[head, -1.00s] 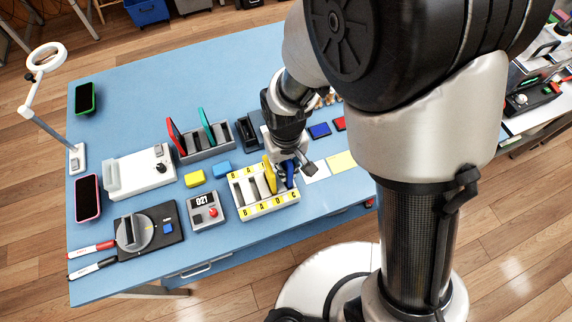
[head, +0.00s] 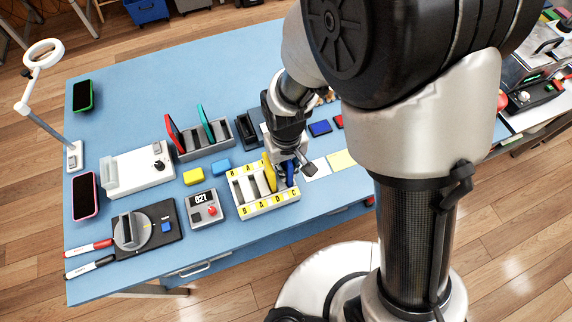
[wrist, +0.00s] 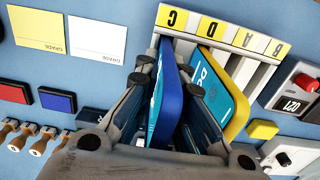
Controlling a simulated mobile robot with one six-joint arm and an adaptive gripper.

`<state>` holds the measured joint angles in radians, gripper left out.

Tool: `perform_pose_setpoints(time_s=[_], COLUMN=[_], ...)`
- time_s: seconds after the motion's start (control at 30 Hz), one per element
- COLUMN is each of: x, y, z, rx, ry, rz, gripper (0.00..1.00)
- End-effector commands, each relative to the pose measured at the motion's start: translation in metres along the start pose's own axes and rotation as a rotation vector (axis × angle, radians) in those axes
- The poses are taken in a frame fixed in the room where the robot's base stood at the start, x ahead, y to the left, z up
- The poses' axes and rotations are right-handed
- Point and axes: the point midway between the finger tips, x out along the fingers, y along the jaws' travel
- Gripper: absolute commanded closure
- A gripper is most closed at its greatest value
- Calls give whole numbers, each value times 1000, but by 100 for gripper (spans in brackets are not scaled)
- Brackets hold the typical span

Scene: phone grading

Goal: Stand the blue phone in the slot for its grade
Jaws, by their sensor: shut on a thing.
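The blue phone (wrist: 168,95) is upright between the fingers of my gripper (wrist: 172,80), at the slot marked C in the wrist view. In the head view the blue phone (head: 290,173) shows as a narrow strip beside my gripper (head: 291,160). The white grading rack (head: 268,206) has yellow labels reading B, A, D, C along its front; it also shows in the wrist view (wrist: 262,74). The phone's lower end is at the C slot, but its depth and contact with the slot floor are hidden.
A yellow phone (wrist: 238,112) stands in the D slot, close beside my right finger. Slots A and B look empty. A grey rack (head: 205,149) holds a red and a teal phone behind. A counter box (head: 204,208) stands left of the rack.

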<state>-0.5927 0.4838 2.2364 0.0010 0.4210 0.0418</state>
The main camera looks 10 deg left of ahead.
Motion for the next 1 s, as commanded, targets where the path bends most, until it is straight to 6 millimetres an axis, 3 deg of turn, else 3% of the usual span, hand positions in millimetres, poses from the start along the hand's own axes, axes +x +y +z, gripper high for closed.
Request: perform_pose_setpoints(time_s=[0.4, 0.43, 0.73, 1.0], x=[3, 3, 3, 3], y=[0, 0, 0, 0], z=[0, 0, 0, 0], rx=[0, 0, 0, 0], ry=[0, 0, 0, 0], rz=[0, 0, 0, 0], gripper=[100, 88, 68, 66])
